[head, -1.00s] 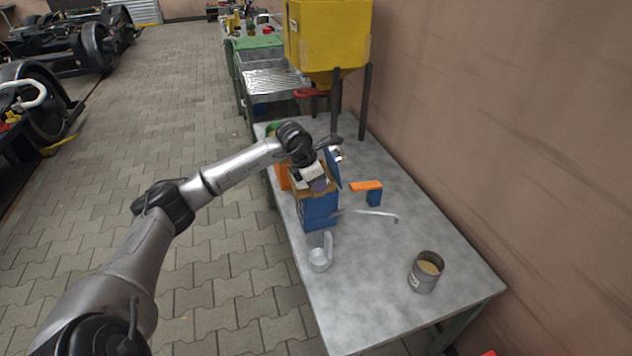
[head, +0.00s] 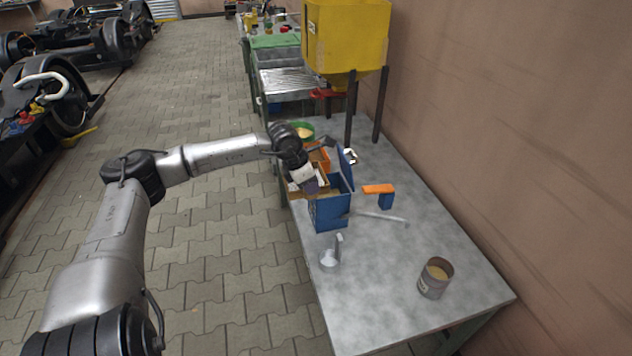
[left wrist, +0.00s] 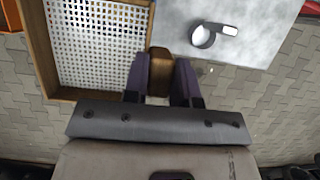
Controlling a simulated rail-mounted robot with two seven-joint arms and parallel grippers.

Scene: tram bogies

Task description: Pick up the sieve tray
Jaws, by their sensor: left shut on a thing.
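The sieve tray (left wrist: 38,50) has a brown wooden frame around a white perforated plate and a short brown wooden handle. My left gripper (left wrist: 160,75) has its purple fingers closed on that handle in the left wrist view. In the head view my left gripper (head: 313,187) is by the left edge of the grey table, beside and above the blue box (head: 331,214). There the gripper and wrist hide much of the tray. In the left wrist view paving shows around the tray. No right gripper shows.
On the table (head: 415,270) are a metal scoop (head: 329,258), a tin (head: 435,279), an orange-and-blue piece (head: 379,190) and a pale bar (head: 383,217). An orange container (head: 319,156) and a green bowl (head: 304,131) stand behind the blue box. A yellow hopper (head: 346,38) rises beyond.

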